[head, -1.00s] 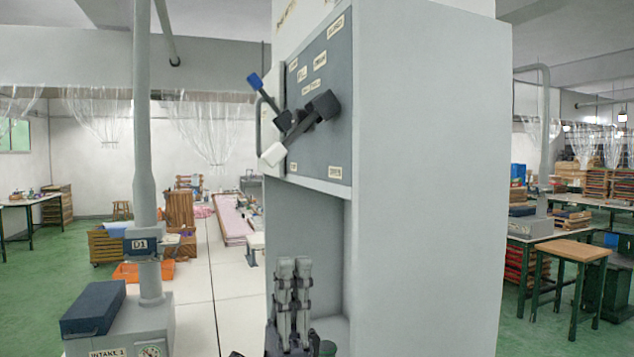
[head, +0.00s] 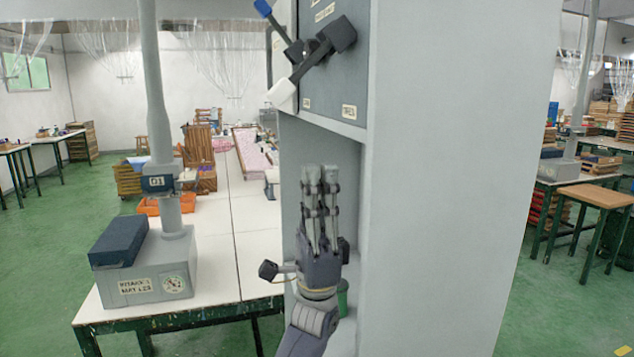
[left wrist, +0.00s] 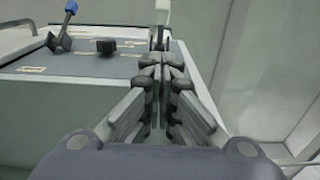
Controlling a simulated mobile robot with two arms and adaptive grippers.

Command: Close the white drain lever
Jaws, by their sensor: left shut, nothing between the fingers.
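The white drain lever is a dark arm with a white grip (head: 282,95) that points down and left on the grey panel (head: 335,90). In the left wrist view its white grip (left wrist: 161,12) is at the top, just beyond the fingertips. My left gripper (head: 320,170) points up, below the panel and a little right of the white grip. Its fingers are together and hold nothing; they also show in the left wrist view (left wrist: 163,62). I cannot tell whether they touch the lever. My right gripper is out of view.
A blue-tipped lever (head: 263,8) and a black block-shaped knob (head: 338,34) share the panel. The grey cabinet's side wall (head: 445,180) stands close to the right of my gripper. A grey intake box (head: 150,275) is on the white table at left.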

